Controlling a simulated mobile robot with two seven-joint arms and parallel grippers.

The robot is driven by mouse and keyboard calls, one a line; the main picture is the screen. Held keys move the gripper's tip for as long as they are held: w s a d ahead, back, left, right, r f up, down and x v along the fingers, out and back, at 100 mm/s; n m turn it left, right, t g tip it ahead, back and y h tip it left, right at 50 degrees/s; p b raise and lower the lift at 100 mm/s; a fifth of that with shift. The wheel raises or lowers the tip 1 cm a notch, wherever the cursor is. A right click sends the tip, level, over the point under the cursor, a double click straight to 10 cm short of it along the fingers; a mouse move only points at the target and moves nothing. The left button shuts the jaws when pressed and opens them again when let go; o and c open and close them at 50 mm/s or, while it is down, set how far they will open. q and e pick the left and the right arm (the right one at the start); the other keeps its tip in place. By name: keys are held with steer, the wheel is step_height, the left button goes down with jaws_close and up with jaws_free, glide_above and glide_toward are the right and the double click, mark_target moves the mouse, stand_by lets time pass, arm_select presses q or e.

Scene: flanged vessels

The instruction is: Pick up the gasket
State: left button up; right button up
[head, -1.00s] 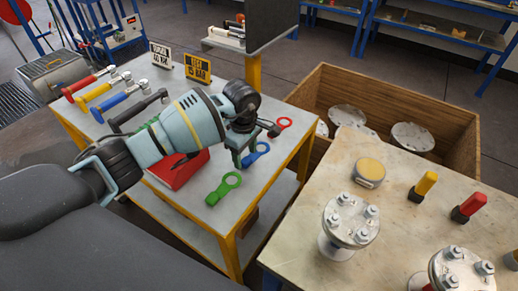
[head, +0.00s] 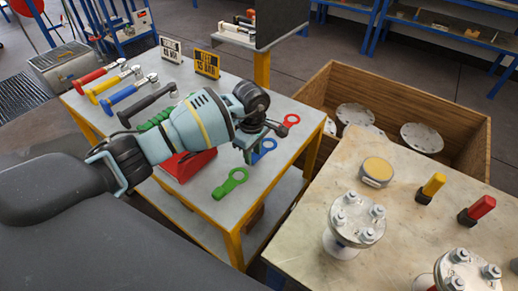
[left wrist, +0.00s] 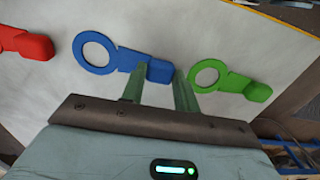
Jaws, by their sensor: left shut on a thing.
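Three gaskets with a ring and a grip tab are on the grey top of the yellow-framed table: a red one (head: 291,120), a blue one (head: 265,147) and a green one (head: 231,183). My left gripper (head: 248,154) points down at the blue gasket and partly hides it. In the left wrist view, the fingers (left wrist: 158,88) are shut on the tab of the blue gasket (left wrist: 95,52), whose ring stays clear to the left. The green gasket (left wrist: 220,78) lies close to the right finger. I cannot tell whether the blue gasket touches the table. My right gripper is not in view.
A red case (head: 183,164) lies under my left arm. To the right are a worktable (head: 325,190) with flanged vessels (head: 356,222) and a wooden crate (head: 455,140) with discs.

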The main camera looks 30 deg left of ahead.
arm_select(q)
steer(key=shift+r, duration=0.45)
steer(key=r, duration=0.2)
steer(key=shift+s+a+r, duration=0.15)
steer(key=shift+s+r, duration=0.05)
steer(key=shift+r, duration=0.15)
steer(key=s+a, duration=0.1)
steer(key=s, duration=0.3)
steer(key=s+a, duration=0.2)
steer(key=s, duration=0.2)
steer(key=s+a+r, duration=0.1)
steer(key=s+a, duration=0.1)
steer(key=s, duration=0.3)
steer(key=shift+a+b, duration=0.15)
steer(key=shift+b, duration=0.2)
steer(key=shift+s+a+r, duration=0.2)
steer(key=shift+s+a, duration=0.05)
steer(key=shift+s, duration=0.5)
